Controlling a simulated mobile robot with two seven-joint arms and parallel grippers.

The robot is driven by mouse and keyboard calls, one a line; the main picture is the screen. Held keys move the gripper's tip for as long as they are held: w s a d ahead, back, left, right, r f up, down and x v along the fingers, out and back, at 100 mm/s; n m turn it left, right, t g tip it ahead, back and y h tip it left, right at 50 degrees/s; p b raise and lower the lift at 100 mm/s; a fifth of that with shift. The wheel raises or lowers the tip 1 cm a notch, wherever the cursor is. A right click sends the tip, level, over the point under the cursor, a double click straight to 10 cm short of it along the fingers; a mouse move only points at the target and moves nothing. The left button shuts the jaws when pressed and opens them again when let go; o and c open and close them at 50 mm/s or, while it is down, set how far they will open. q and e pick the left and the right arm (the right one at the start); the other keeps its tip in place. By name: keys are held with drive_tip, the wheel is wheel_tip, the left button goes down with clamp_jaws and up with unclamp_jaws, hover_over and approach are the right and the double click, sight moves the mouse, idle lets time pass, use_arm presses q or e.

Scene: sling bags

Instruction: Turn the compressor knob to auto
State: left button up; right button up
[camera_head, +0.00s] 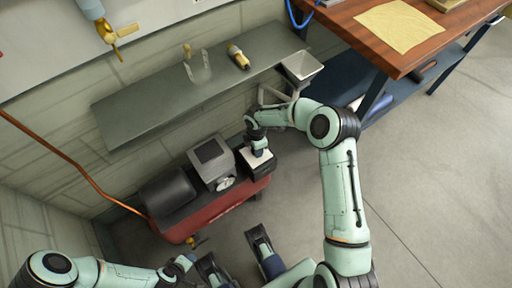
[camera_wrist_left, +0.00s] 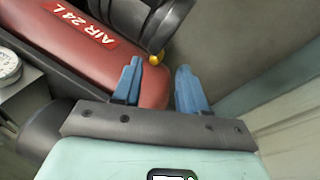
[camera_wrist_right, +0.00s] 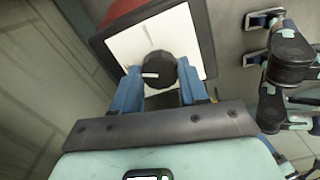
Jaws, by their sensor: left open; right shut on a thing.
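The compressor has a red tank (camera_head: 205,218) and stands on the floor by the wall. Its white-faced switch panel (camera_head: 262,160) is at its right end in the head view. In the right wrist view the black knob (camera_wrist_right: 157,68) with a short white mark sits on the white panel (camera_wrist_right: 125,45). My right gripper (camera_wrist_right: 160,84) is shut on the knob, one blue finger on each side. Any labels on the panel are not readable. My left gripper (camera_wrist_left: 158,78) is open and empty, near the tank end marked "AIR 24 L" (camera_wrist_left: 80,22).
A pressure gauge (camera_head: 225,184) sits on the compressor's front. A grey shelf (camera_head: 150,108) with brass fittings (camera_head: 238,57) hangs above it. A copper pipe (camera_head: 75,165) runs down at the left. A wooden workbench (camera_head: 375,50) stands at the upper right. The floor (camera_head: 430,170) at the right is clear.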

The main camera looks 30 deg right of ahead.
drive_tip(key=m, duration=0.6)
drive_tip(key=shift+b, duration=0.35)
drive_tip(key=m, duration=0.3)
drive_tip(key=shift+m, duration=0.4)
use_arm(q)
drive_tip(key=shift+w+a+f+t, duration=0.15)
drive_tip(key=shift+w+a+f, duration=0.15)
drive_tip(key=shift+w, duration=0.15)
drive_tip(key=shift+w+a+f+t, duration=0.15)
drive_tip(key=shift+w+f, duration=0.15)
drive_tip(key=shift+w, duration=0.15)
use_arm(e)
drive_tip(key=shift+m, duration=1.3)
drive_tip(key=o, duration=1.1)
drive_tip(key=shift+c, duration=0.2)
use_arm(q)
drive_tip(key=s+d+r+g+p, duration=0.1)
drive_tip(key=s+d+r+p, duration=0.1)
drive_tip(key=s+r, duration=0.1)
drive_tip(key=shift+s+d+r+g+p, duration=0.2)
drive_tip(key=shift+s+g+p, duration=0.15)
drive_tip(key=shift+s, duration=0.5)
use_arm(e)
wheel_tip(320, 180, up, 13)
drive_tip(key=shift+r, duration=0.2)
